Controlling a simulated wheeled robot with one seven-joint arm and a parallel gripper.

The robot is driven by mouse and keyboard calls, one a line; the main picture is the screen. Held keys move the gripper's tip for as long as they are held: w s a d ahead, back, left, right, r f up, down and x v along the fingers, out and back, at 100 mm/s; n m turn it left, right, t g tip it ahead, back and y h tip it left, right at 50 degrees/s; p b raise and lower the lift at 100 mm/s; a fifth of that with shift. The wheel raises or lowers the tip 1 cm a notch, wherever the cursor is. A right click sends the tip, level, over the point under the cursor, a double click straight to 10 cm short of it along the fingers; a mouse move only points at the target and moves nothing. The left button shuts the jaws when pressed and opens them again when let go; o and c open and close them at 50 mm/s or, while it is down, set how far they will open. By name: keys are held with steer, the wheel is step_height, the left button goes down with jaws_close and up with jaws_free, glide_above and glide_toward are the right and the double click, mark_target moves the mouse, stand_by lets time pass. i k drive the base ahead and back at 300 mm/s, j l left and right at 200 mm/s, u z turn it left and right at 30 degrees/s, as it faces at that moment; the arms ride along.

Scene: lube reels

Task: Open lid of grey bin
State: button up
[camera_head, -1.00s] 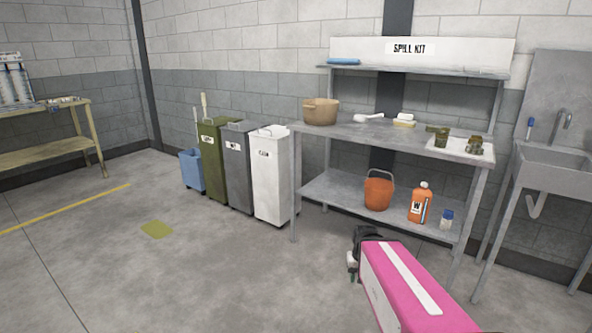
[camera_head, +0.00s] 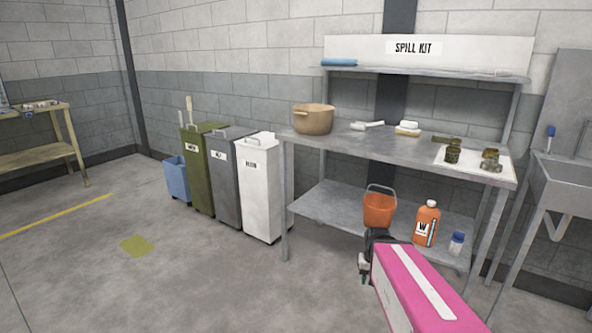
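The grey bin (camera_head: 224,182) stands upright against the wall, between a green bin (camera_head: 196,172) and a white bin (camera_head: 259,194). Its lid (camera_head: 231,134) is down on top. A small white label is on its front. My gripper (camera_head: 364,276) is at the lower right, at the end of my pink and white arm, in front of the steel table. It is well to the right of the grey bin and apart from it. The fingers are small and dark, and I cannot tell whether they are open or shut.
A steel table (camera_head: 385,147) with a pot (camera_head: 313,119) stands right of the bins. Its lower shelf holds an orange bucket (camera_head: 379,209) and an orange bottle (camera_head: 426,223). A blue bin (camera_head: 178,180) is left of the green one. The floor (camera_head: 190,270) before the bins is clear.

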mark_target(232, 133)
steer(key=i+u, duration=0.3)
steer(key=i+l+u, duration=0.3)
steer(key=i+j+u, duration=0.15)
steer(key=i+u, duration=0.65)
steer(key=i+j, duration=0.15)
steer(key=i, duration=0.15)
steer(key=i+j+z, duration=0.1)
steer(key=i, duration=0.25)
steer(key=j, duration=0.1)
